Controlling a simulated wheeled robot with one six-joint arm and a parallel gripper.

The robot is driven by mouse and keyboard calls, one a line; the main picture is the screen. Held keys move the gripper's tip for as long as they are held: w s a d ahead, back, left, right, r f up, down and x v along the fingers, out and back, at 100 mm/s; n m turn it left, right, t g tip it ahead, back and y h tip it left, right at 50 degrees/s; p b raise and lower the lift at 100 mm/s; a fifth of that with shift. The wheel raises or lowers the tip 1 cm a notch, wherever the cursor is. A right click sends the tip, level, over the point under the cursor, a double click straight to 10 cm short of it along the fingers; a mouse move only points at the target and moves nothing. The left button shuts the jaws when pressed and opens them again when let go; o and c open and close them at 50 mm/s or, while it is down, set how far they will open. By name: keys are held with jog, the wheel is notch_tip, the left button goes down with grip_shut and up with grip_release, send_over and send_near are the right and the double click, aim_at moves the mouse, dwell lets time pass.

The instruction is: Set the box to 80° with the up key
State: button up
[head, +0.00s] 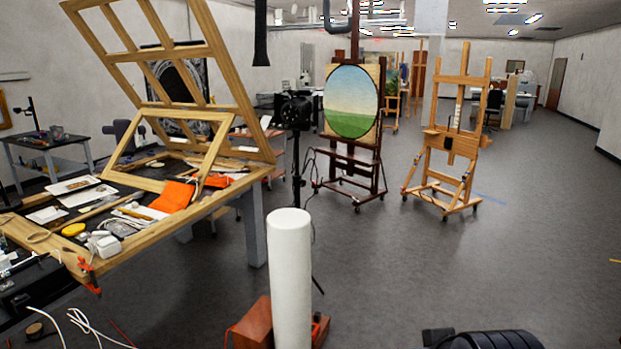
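No box with a readable display or an up key can be made out. A dark boxy unit (18,290) sits at the lower left, beside the worktable; its face is too small and cut off to read. A red-brown box (253,325) stands low at the bottom centre, partly hidden by a white upright cylinder in front of it. I cannot tell whether either is the task's box. No gripper fingers show. A black ribbed part at the bottom right edge is cut off, and I cannot tell what it is.
Two easels (350,160) (450,140) stand behind. White cables lie lower left. Floor at right is clear.

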grip_shut()
dwell(0.3)
dwell(0.6)
